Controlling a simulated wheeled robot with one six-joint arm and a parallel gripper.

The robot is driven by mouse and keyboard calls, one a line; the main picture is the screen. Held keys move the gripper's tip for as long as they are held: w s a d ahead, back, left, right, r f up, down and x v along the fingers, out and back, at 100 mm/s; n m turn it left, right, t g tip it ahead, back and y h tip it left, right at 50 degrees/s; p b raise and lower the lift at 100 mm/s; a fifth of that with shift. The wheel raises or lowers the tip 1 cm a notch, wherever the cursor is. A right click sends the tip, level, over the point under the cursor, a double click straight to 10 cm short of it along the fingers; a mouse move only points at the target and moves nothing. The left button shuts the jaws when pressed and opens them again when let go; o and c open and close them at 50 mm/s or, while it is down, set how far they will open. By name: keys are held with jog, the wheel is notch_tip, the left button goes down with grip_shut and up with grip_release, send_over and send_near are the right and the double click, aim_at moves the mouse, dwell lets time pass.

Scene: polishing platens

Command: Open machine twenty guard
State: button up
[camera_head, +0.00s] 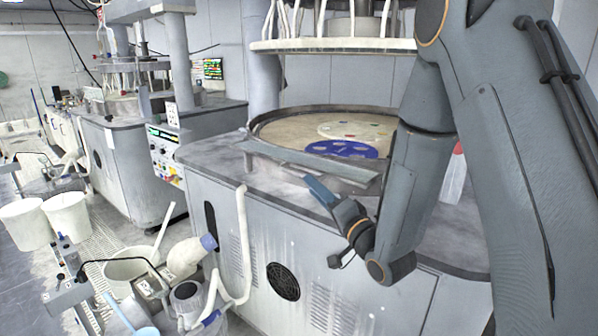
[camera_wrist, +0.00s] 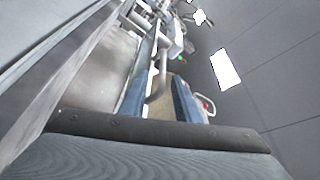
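The nearest polishing machine has a round platen basin (camera_head: 275,128) set in its grey top. A grey slanted guard panel (camera_head: 310,160) runs along the basin's front edge. No number shows on this machine, so I cannot tell whether it is machine twenty. My gripper (camera_head: 318,188) is just in front of the panel's lower edge, with its blue-grey end pointing up and left. I cannot tell whether it touches the panel.
A blue disc (camera_head: 342,149) and a pale disc lie on the platen. An upper plate with white tubes (camera_head: 335,45) hangs above. White buckets (camera_head: 66,215) and hoses crowd the floor at left. Another machine (camera_head: 125,165) stands behind at left. My arm covers the basin's right side.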

aim_at(299, 174)
jog(key=p+x, duration=0.2)
jog(key=x, duration=0.5)
jog(key=shift+w+a+r, duration=0.15)
jog(key=shift+a+r, duration=0.05)
jog(key=shift+a, duration=0.2)
grip_shut()
